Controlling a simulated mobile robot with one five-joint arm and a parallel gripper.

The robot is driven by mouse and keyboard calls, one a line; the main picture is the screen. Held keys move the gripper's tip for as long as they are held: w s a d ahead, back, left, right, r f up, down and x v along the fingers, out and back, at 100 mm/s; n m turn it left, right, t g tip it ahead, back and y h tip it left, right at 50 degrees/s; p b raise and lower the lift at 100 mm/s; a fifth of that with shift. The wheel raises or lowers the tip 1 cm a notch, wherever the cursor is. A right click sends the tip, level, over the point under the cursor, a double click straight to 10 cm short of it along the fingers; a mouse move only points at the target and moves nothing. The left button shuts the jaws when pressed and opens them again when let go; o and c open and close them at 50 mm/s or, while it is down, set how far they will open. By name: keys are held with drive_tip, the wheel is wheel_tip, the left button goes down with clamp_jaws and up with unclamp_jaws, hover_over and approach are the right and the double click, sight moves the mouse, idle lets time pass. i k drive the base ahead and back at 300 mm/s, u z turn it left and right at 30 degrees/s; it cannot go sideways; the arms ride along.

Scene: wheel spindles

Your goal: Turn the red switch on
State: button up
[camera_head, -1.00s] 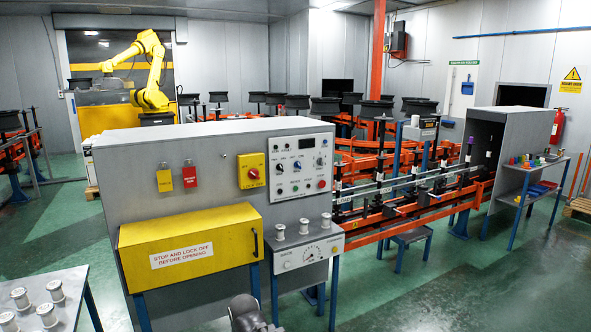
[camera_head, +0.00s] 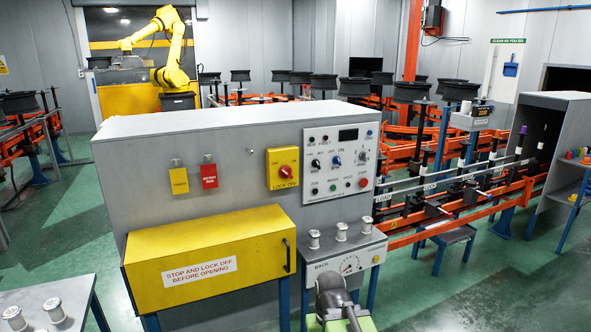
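A red rotary switch (camera_head: 285,172) sits on a yellow plate marked "LOCK OFF" on the front of the grey cabinet (camera_head: 230,153). Its handle looks slanted; I cannot tell whether it is on or off. My gripper (camera_head: 334,281) is at the bottom of the view, a dark grey shape in front of the small side table. It is well below the switch and apart from it. Its fingers cannot be made out.
A control panel (camera_head: 340,160) with knobs and buttons is right of the switch. A yellow box (camera_head: 207,260) juts out below it. A side table (camera_head: 340,262) bears white spools. A yellow robot arm (camera_head: 172,50) stands behind. Green floor is open at right.

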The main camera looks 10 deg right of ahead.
sight(286, 172)
drive_tip(key=u, duration=0.45)
drive_tip(key=i, duration=0.9)
drive_tip(key=u, duration=0.8)
